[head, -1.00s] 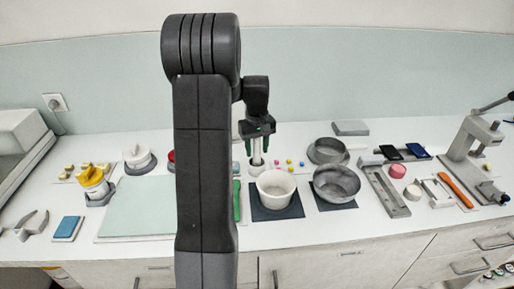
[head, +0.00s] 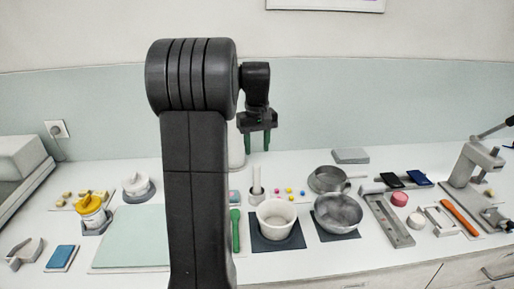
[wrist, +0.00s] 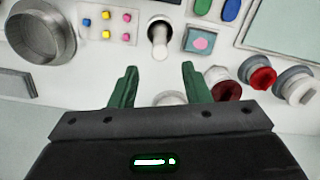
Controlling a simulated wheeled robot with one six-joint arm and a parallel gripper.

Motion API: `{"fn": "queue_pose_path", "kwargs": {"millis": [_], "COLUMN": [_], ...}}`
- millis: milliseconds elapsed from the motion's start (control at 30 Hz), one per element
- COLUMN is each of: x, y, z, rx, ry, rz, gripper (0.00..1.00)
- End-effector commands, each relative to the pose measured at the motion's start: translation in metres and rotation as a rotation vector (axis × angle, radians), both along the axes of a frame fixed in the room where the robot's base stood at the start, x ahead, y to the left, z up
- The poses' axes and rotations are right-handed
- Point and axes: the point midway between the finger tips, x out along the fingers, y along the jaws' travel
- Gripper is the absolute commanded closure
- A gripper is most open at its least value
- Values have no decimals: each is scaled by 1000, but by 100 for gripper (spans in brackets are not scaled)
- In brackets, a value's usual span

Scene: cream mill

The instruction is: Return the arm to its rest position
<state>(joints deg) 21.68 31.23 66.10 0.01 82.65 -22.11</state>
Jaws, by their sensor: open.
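My gripper (head: 257,138) hangs above the back of the counter in the head view, with its two green fingers apart and nothing between them. In the wrist view the fingers (wrist: 158,88) are spread and empty. Below and beyond them stands a white pestle-like piece (wrist: 159,36), which also shows in the head view (head: 256,185). My arm rises in front of the counter and hides part of it.
A white bowl (head: 275,219) on a dark mat and a metal bowl (head: 338,212) stand on the counter. A green spatula (head: 235,230) lies beside my arm. A pale board (head: 130,236) is at left. The air around my gripper is clear.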

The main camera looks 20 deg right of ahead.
Motion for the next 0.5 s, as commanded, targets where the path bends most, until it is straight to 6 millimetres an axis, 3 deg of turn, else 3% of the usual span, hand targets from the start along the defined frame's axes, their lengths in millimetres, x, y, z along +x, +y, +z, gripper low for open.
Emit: {"fn": "queue_pose_path", "kwargs": {"millis": [267, 500], "x": [0, -1], "y": [0, 0], "z": [-10, -51], "rx": [1, 2], "ry": [2, 5], "rz": [0, 0], "gripper": [57, 57]}}
